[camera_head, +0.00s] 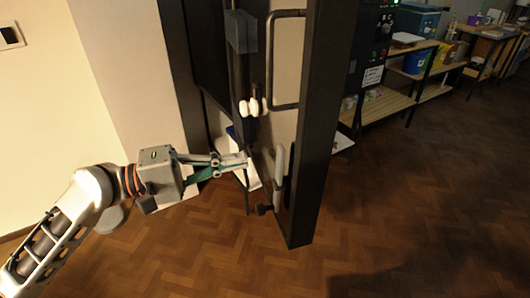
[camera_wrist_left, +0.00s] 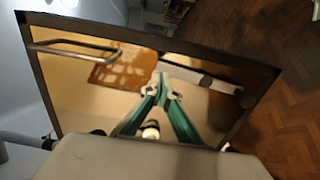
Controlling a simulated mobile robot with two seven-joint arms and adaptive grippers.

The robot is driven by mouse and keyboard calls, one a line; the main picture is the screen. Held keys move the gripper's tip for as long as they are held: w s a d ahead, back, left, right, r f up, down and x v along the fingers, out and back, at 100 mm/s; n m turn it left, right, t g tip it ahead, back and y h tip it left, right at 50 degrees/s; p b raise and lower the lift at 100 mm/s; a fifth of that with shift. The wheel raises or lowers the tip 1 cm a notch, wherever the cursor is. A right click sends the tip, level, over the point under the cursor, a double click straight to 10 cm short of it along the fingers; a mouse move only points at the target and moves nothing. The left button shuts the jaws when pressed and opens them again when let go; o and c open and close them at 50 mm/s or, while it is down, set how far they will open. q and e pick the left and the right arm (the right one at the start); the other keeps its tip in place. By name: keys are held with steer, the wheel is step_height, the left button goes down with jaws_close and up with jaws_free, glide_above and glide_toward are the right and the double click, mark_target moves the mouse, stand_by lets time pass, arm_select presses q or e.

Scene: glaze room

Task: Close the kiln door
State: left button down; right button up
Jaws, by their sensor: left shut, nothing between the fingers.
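The kiln door (camera_head: 286,135) stands open in the middle of the head view, a pale panel in a thick dark frame, seen nearly edge-on. It carries a dark bar handle (camera_head: 272,60) and a grey latch bar (camera_head: 279,168) lower down. My left gripper (camera_head: 246,160) is shut and empty, its fingertips at the door's left side; I cannot tell whether they touch. In the left wrist view the pale door panel (camera_wrist_left: 85,95) fills the middle behind my left gripper (camera_wrist_left: 160,72), with the bar handle (camera_wrist_left: 75,48) at upper left. My right gripper is not in view.
White round knobs (camera_head: 250,106) sit beside the door's left face. A dark cabinet with indicator lights (camera_head: 372,75) and wooden shelves (camera_head: 385,107) stand behind to the right. A pale wall is at left. The wooden floor (camera_head: 430,200) at right is clear.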

mark_target(280, 153)
arm_select(q)
steer(key=x, duration=0.6)
steer(key=shift+w+d+p, duration=0.1)
steer(key=shift+d+p, duration=0.15)
steer(key=shift+p, duration=0.1)
